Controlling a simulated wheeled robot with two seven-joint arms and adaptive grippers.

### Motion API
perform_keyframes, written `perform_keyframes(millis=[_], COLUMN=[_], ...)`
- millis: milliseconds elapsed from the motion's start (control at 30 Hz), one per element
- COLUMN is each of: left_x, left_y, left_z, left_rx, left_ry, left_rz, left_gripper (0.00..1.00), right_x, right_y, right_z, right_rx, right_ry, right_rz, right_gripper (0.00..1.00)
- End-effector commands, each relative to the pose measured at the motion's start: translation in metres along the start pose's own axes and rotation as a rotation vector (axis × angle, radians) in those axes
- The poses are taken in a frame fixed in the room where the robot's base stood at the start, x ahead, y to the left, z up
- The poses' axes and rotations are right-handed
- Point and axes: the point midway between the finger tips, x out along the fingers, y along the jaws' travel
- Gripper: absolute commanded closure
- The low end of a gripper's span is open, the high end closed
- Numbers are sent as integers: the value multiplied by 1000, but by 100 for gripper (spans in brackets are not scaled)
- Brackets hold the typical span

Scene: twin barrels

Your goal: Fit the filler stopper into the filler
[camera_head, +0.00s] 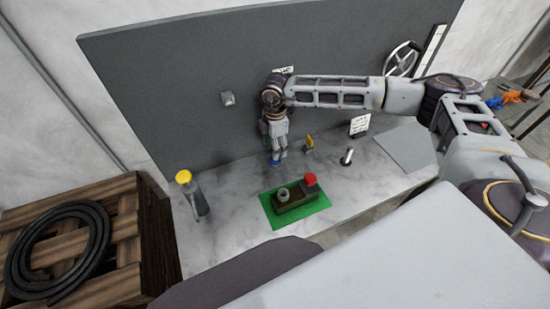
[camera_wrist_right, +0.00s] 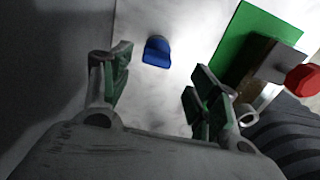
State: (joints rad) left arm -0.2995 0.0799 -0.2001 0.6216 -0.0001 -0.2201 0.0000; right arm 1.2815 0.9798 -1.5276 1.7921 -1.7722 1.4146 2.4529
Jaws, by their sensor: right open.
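A small blue stopper (camera_wrist_right: 157,50) lies on the pale bench in the right wrist view, just beyond and between my finger pads, apart from both. In the head view it is hard to tell apart from the fingertips. My right gripper (camera_wrist_right: 157,95) is open and empty; it also shows in the head view (camera_head: 277,153), pointing down at the bench. A dark block (camera_head: 296,200) on a green mat bears two short barrels: an open grey ring-like filler (camera_head: 283,194) and one topped by a red cap (camera_head: 310,180). The filler also shows in the wrist view (camera_wrist_right: 246,116). My left gripper is not in view.
A small yellow item (camera_head: 309,143), a pale cylinder (camera_head: 347,157) and a white card (camera_head: 359,126) stand right of the gripper. A grey panel (camera_head: 250,80) rises behind. A wooden crate with a black coil is at left.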

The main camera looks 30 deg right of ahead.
Motion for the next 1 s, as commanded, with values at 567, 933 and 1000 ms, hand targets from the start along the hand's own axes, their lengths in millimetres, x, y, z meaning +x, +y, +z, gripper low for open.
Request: perform_keyframes(millis=[567,933,1000], left_x=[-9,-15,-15], left_y=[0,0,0], left_z=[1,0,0], left_rx=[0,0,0], left_ry=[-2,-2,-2], left_rz=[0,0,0], left_gripper=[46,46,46], right_x=[20,51,52], right_y=[4,5,5], right_z=[1,2,2], right_rx=[-1,0,0], right_ry=[-1,0,0], right_rz=[-1,0,0], right_gripper=[39,39,39])
